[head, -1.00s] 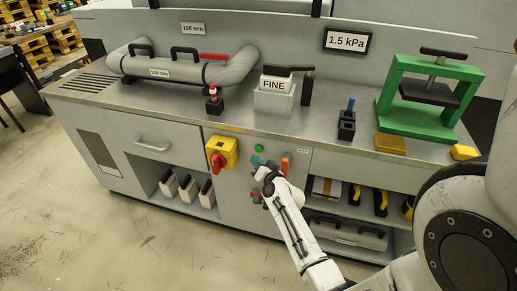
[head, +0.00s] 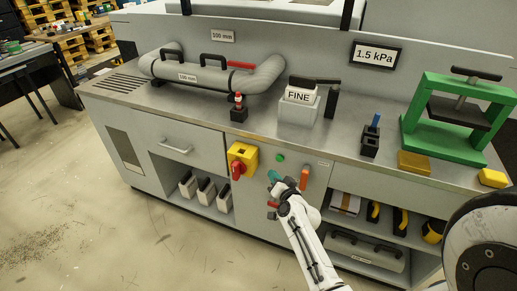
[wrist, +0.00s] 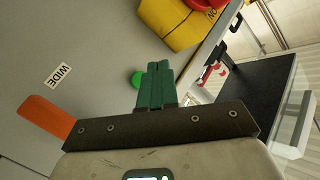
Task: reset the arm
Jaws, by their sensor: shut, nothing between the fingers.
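My gripper (head: 273,177) has short teal fingers and is in front of the grey cabinet panel, just below and left of a green button (head: 280,157). In the wrist view the fingers (wrist: 155,84) are pressed together with nothing between them. The green button (wrist: 136,78) shows partly behind them there. My white arm reaches up from the bottom of the head view. It hides part of the panel.
A yellow switch box (head: 242,160) with a red knob is left of my gripper; an orange handle (head: 305,178) is to its right. Above, the grey worktop (head: 200,106) carries a pipe (head: 205,76), a FINE block (head: 300,97) and a green press (head: 408,122).

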